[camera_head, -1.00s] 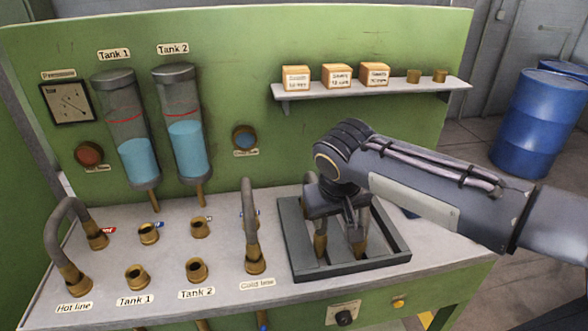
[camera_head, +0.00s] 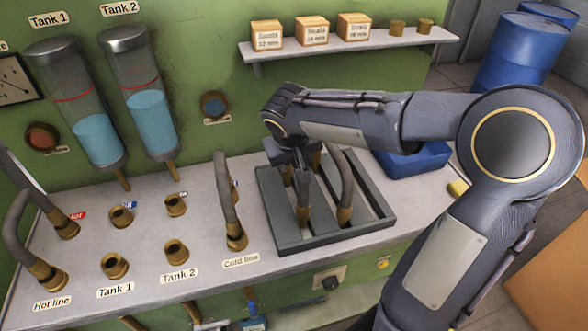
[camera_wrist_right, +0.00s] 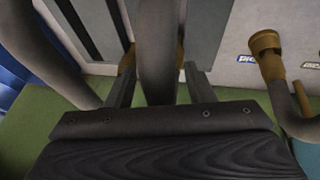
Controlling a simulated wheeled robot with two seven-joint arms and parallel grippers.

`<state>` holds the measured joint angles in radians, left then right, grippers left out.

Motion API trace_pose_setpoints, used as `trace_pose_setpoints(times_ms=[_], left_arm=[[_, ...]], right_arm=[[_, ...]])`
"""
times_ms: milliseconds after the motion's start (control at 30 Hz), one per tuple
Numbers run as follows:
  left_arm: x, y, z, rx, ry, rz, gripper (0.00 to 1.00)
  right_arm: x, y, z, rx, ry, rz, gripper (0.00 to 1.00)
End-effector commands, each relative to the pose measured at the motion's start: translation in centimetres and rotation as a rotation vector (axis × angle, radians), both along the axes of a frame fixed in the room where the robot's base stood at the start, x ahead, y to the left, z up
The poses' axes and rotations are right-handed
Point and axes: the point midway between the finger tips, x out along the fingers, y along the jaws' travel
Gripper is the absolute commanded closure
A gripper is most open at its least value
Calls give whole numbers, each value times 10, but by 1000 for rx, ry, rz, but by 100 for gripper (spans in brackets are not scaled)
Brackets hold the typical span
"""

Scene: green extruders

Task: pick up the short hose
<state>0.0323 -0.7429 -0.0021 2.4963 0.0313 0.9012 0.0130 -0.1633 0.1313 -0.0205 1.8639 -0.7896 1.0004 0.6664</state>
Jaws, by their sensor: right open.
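Two grey hoses with brass ends stand in the dark tray (camera_head: 330,238) on the bench. One hose (camera_wrist_right: 158,50) rises between the two fingers of my right gripper (camera_head: 297,178). The other hose (camera_head: 348,180) arches just right of the gripper. I cannot tell which hose is shorter. My left gripper is out of view.
An arched hose (camera_head: 226,195) stands on the cold line fitting, left of the tray. Another arched hose (camera_head: 16,232) stands at the hot line. Brass fittings (camera_head: 176,251) sit between them. A shelf (camera_head: 350,46) with boxes is behind. A blue bin (camera_head: 415,160) lies right.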

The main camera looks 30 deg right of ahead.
Motion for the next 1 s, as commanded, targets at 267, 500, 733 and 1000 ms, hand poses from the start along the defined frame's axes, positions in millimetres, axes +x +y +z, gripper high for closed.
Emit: trace_pose_setpoints(times_ms=[267, 500, 733, 1000], left_arm=[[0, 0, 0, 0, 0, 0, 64], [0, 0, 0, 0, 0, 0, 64], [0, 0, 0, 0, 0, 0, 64], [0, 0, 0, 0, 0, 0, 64]], right_arm=[[1, -1, -2, 0, 0, 0, 54], [1, -1, -2, 1, 0, 0, 85], [1, 0, -1, 0, -2, 1, 100], [1, 0, 2, 0, -4, 0, 100]])
